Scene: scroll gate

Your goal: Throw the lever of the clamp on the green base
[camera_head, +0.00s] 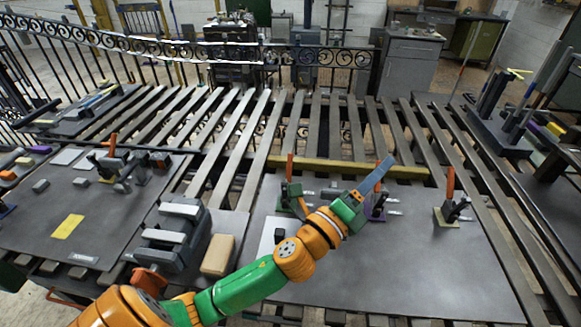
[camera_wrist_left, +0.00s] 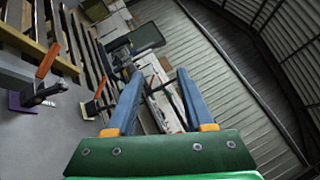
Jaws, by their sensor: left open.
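The clamp on the green base (camera_head: 284,206) stands on the grey plate, left of my left gripper, with its orange lever (camera_head: 290,167) pointing up. My forearm partly covers its lower right side, and it does not show in the wrist view. My left gripper (camera_head: 386,163) is raised to the right of it, apart from it, with blue fingers open and empty. In the left wrist view the gap between the fingers (camera_wrist_left: 158,75) is empty. The clamp on the purple base (camera_head: 377,212) is partly hidden behind the gripper. My right gripper is not in view.
A clamp on a tan base (camera_head: 447,216) with its orange lever up stands further right. A yellow bar (camera_head: 345,168) runs behind the clamps. A grey vise (camera_head: 175,235) and a tan block (camera_head: 217,255) lie left of my arm. The plate's front right is clear.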

